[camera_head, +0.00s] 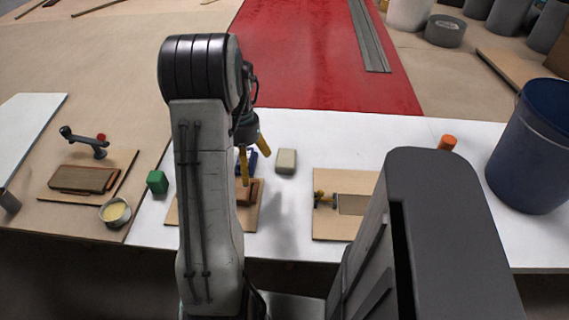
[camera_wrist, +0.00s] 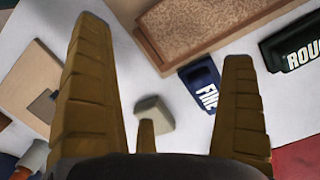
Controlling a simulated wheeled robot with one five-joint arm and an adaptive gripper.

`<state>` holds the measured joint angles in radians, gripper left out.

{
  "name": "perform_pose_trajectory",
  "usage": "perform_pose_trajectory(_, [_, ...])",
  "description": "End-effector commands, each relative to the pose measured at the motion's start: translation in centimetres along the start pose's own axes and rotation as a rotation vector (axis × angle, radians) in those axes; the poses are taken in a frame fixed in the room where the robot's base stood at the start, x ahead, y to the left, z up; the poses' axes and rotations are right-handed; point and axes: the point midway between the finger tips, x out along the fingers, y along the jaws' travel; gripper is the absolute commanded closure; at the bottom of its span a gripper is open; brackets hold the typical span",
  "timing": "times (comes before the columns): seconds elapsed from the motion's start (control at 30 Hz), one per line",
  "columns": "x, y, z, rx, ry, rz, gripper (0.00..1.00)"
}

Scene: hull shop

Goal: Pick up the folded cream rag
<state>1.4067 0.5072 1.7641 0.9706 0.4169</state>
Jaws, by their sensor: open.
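The folded cream rag (camera_head: 286,161) is a small, pale, thick rectangle lying flat on the white table top. In the wrist view the rag (camera_wrist: 153,112) shows between my fingers, close to the short third finger, which overlaps its near edge in the picture. My gripper (camera_head: 254,156) has yellow-brown fingers and hangs above the table just left of the rag in the head view. In the wrist view my gripper (camera_wrist: 164,50) is open, its fingers spread wide and holding nothing. I cannot tell its exact height above the rag.
A brown block on a board (camera_head: 250,215) and a blue holder marked FINE (camera_wrist: 200,84) are close by.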

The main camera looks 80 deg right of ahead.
Motion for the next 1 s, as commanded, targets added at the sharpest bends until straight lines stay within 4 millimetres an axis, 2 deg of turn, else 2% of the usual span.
perform_pose_trajectory(0.03, [1.4, 1.5, -3.0, 0.140, -0.003, -0.005, 0.00])
perform_pose_trajectory(0.1, [2.2, 3.1, -6.4, 0.341, 0.006, -0.017, 0.00])
perform_pose_trajectory(0.2, [2.5, 4.6, -9.9, 0.601, 0.024, -0.035, 0.00])
perform_pose_trajectory(0.3, [2.2, 5.2, -11.9, 0.814, 0.040, -0.054, 0.00])
perform_pose_trajectory(0.4, [1.8, 5.4, -13.0, 0.986, 0.049, -0.069, 0.00])
perform_pose_trajectory(0.6, [1.1, 5.3, -13.8, 1.215, 0.052, -0.087, 0.00])
perform_pose_trajectory(0.77, [1.0, 5.3, -14.0, 1.298, 0.051, -0.093, 0.00])
perform_pose_trajectory(1.0, [2.6, 5.2, -14.2, 1.319, 0.050, -0.093, 0.00])
